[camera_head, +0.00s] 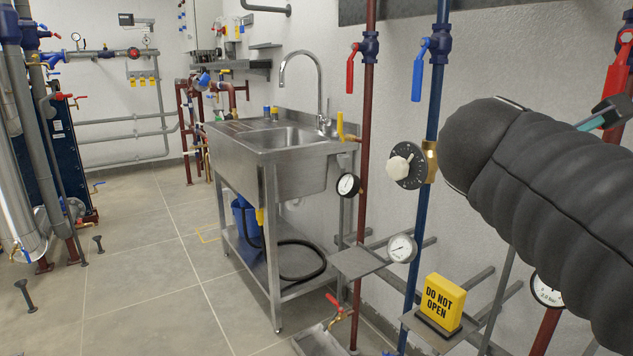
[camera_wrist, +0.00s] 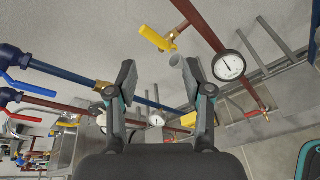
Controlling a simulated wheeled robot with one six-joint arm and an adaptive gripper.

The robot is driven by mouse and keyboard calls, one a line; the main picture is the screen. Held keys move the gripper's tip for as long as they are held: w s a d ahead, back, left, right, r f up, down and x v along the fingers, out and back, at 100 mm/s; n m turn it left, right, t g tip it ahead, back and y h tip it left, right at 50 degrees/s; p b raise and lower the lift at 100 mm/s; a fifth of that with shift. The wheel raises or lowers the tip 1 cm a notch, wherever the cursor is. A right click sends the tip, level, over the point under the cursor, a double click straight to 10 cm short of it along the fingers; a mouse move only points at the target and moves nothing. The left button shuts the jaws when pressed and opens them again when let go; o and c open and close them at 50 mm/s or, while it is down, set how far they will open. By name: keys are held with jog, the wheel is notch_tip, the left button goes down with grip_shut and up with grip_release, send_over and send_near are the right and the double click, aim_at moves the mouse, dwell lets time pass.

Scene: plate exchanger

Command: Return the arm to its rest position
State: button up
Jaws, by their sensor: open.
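My arm, in a black ribbed cover, fills the right side of the head view. A small dark and teal part of my gripper (camera_head: 606,112) shows behind it at the right edge. In the wrist view my gripper (camera_wrist: 155,78) is open, its two dark fingers spread wide with nothing held between them. A blue pipe (camera_wrist: 152,103) and the wall show beyond the gap.
A steel sink (camera_head: 285,150) stands at the wall. Red and blue pipes with a red lever (camera_head: 351,69), a blue lever (camera_head: 420,70) and a round dial (camera_head: 407,165) are left of my arm. A yellow "DO NOT OPEN" sign (camera_head: 441,302) stands below. The floor at left is mostly clear.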

jog(key=s+a+f+m+g+y, duration=0.1)
jog(key=s+a+f+m+y, duration=0.2)
jog(key=f, duration=0.7)
jog(key=s+a+f+m+g+y, duration=0.1)
jog(key=s+a+f+m+y, duration=0.2)
jog(key=a+f+m, duration=0.4)
jog(key=s+a+f+m+g+y, duration=0.1)
jog(key=s+a+f+m+y, duration=0.2)
jog(key=f, duration=1)
jog(key=a+m+y, duration=0.2)
jog(key=m, duration=0.2)
jog(key=shift+s+f+g+y, duration=0.25)
jog(key=shift+s+g+y, duration=0.05)
jog(key=shift+s+g, duration=0.1)
jog(key=shift+a, duration=0.1)
